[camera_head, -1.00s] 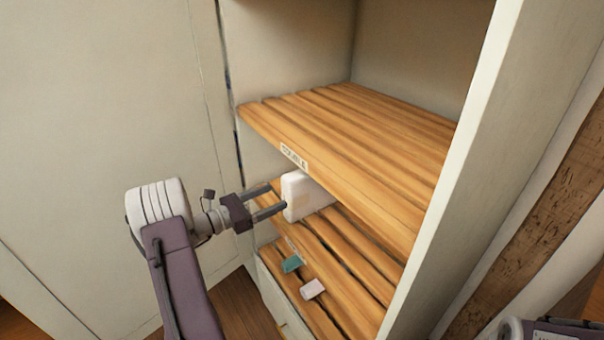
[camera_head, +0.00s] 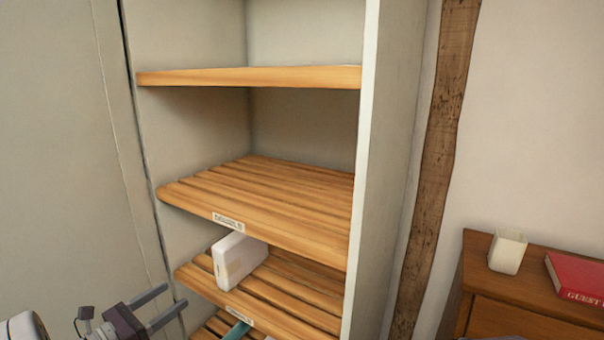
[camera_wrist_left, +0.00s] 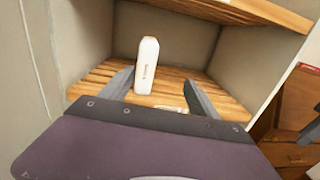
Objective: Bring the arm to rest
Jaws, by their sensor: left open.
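My left gripper (camera_head: 160,309) is at the lower left of the head view, in front of the shelf unit. Its two fingers are apart with nothing between them. In the left wrist view its fingers (camera_wrist_left: 160,92) frame a white box-like item (camera_wrist_left: 147,66) that stands beyond them on a slatted shelf. The same white item (camera_head: 238,260) stands upright near the front of a middle shelf in the head view, clear of the gripper. My right gripper is not in the head view.
The wooden slatted shelves (camera_head: 255,205) carry small labels. A teal item (camera_head: 236,330) shows on the lower shelf. At right a wooden chest (camera_head: 530,307) bears a white cup-like object (camera_head: 508,252) and a red book (camera_head: 580,275). A timber post (camera_head: 437,150) stands between.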

